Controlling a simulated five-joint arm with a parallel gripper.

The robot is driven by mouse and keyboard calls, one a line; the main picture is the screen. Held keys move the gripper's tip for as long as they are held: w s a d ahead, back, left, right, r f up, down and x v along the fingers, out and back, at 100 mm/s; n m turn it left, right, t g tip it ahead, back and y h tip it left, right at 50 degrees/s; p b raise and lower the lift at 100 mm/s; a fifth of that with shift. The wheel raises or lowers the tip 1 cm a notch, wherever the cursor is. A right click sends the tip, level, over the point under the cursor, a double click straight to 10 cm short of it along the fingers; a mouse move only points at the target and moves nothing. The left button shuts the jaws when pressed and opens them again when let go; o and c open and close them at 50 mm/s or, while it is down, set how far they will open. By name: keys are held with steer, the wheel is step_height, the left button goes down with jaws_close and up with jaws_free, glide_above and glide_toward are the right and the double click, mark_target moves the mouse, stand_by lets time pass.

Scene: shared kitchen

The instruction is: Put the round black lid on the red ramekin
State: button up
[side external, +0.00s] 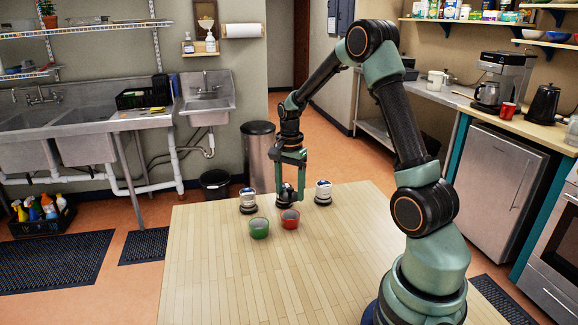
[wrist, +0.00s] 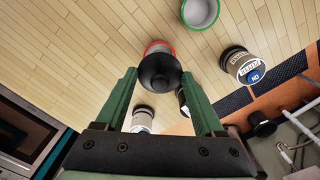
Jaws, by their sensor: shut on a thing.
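The round black lid (wrist: 159,72) is between the fingers of my gripper (wrist: 159,78), which is shut on it. In the side external view, my gripper (side external: 288,194) points down just behind and above the red ramekin (side external: 290,220). The lid looks held above the rim level, though the exact gap is hard to tell. In the wrist view, the lid hides much of the red ramekin (wrist: 158,46); its red rim shows beyond the lid.
A green ramekin (side external: 259,229) stands left of the red one. A labelled jar (side external: 248,200) stands to the left and another jar (side external: 323,192) to the right. A dark-and-white thing (wrist: 182,100) is partly hidden by a finger. The table's front is clear.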

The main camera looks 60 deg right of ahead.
mark_target(290, 195)
steer(key=shift+s+f, duration=0.1)
steer(key=shift+f, duration=2.35)
steer(key=shift+f, duration=0.5)
steer(key=o, duration=1)
steer(key=shift+r, duration=5.55)
